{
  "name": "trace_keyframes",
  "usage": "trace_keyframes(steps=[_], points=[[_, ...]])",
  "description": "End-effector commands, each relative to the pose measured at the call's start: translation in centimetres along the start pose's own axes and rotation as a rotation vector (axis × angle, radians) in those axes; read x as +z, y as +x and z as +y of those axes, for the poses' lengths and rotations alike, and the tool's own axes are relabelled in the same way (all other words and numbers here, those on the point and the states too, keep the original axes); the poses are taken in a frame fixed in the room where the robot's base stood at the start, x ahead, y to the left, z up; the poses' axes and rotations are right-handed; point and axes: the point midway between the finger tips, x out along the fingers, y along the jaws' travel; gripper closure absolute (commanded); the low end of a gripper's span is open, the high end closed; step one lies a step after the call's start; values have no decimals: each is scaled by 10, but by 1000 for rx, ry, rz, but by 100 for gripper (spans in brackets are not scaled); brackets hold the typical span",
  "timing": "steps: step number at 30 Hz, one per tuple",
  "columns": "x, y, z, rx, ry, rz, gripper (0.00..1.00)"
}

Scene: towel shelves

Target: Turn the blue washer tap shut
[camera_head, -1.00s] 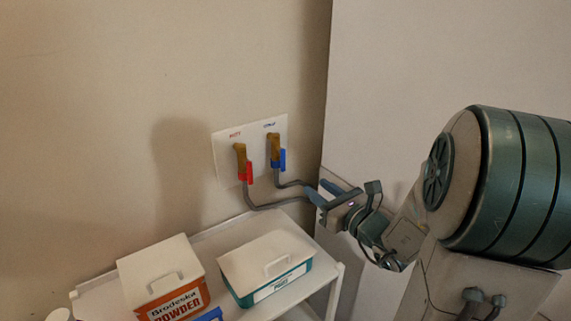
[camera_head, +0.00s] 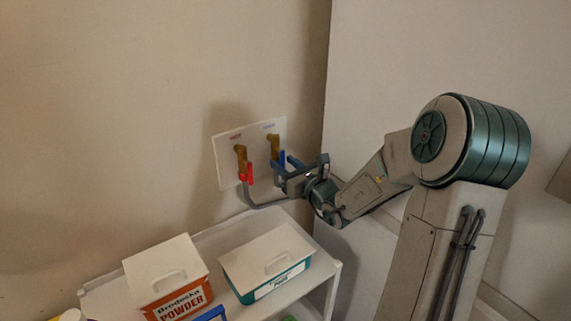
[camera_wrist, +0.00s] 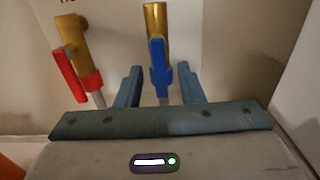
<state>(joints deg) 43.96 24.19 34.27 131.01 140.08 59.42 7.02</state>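The blue washer tap has a brass body (camera_head: 274,146) and a blue lever (camera_head: 282,158), on the right of a white wall plate (camera_head: 228,180). In the wrist view its blue lever (camera_wrist: 158,66) hangs below the brass body (camera_wrist: 156,22), roughly in line with it. My gripper (camera_head: 284,168) is at the lever in the head view, partly hiding the hose below. In the wrist view my gripper (camera_wrist: 159,80) is open, with one finger on each side of the lever and gaps visible on both sides.
The red tap (camera_head: 241,162) is close on the left, its red lever (camera_wrist: 67,72) just left of my gripper. Grey hoses run below. A white shelf (camera_head: 210,240) holds a powder box (camera_head: 180,296) and a teal-sided box (camera_head: 277,283). A pale panel stands to the right.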

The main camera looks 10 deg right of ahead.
Motion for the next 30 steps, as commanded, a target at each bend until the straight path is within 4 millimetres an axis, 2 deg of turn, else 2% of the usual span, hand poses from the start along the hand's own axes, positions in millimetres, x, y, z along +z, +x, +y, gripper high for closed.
trace_keyframes(steps=[9, 10, 13, 23, 30], points=[[0, 3, 0, 0, 0, 0, 65], [0, 3, 0, 0, 0, 0, 71], [0, 3, 0, 0, 0, 0, 99], [-1, 3, 0, 1, -18, -1, 100], [-5, 3, -3, 0, -124, -3, 100]])
